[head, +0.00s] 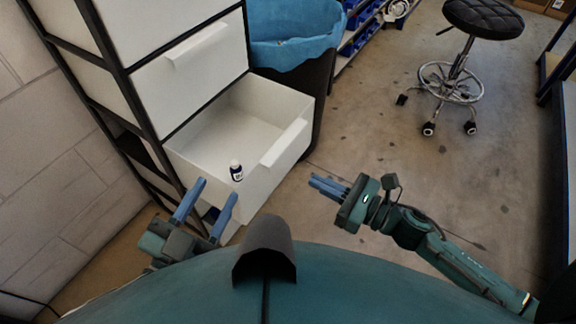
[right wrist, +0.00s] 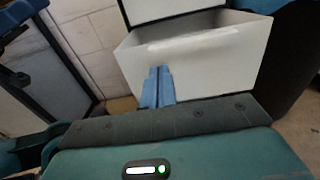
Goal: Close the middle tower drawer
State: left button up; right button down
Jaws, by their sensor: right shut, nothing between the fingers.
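The middle tower drawer (head: 283,153) is white and stands pulled out of the dark-framed tower in the head view. A small dark bottle with a white cap (head: 236,171) stands inside it. My left gripper (head: 205,193) is open, with its blue fingers apart, near the drawer's front left side. My right gripper (head: 318,184) is shut and empty, a little to the right of the drawer's front and apart from it. In the right wrist view the shut blue fingers (right wrist: 157,86) point toward the white drawer front (right wrist: 190,65).
A shut white drawer (head: 190,75) is above the open one. A bin with a blue liner (head: 295,35) stands behind the drawer's right side. A black stool (head: 455,75) stands at the far right. The floor (head: 370,130) between is clear.

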aim_at(276, 161)
pick_arm(q)
jog(key=shift+w+b, duration=0.15)
jog(key=shift+b, duration=0.3)
pick_arm(e)
jog(key=x, duration=0.8)
jog(key=shift+w+a, duration=0.15)
jog(key=shift+w, duration=0.1)
pick_arm(q)
jog(key=shift+d, duration=0.1)
pick_arm(e)
jog(key=shift+a, duration=0.1)
